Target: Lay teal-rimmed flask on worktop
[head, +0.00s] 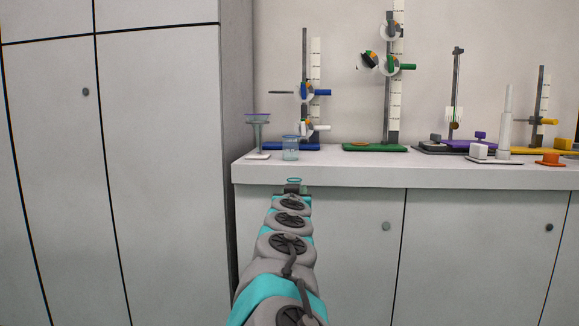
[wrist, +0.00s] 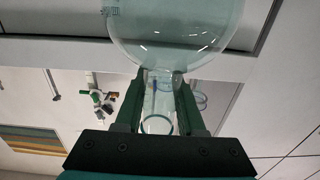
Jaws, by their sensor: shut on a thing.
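The teal-rimmed flask (head: 295,181) shows in the head view only as a small rim at the end of my arm. In the wrist view the flask (wrist: 180,30) is clear glass with a round bulb beyond the fingertips, and its neck runs back between the fingers to the teal rim. My gripper (wrist: 160,82) is shut on the neck. In the head view my gripper (head: 293,189) is in front of the bench's front edge, apart from the worktop (head: 340,170). The bulb is hidden there.
A clear beaker (head: 290,150) stands on the worktop just behind my gripper, with a clear stemmed vessel (head: 257,138) to its left. Stands with blue (head: 292,147) and green (head: 375,148) bases are behind. The front strip right of the beaker is clear. A tall cabinet (head: 160,150) is at left.

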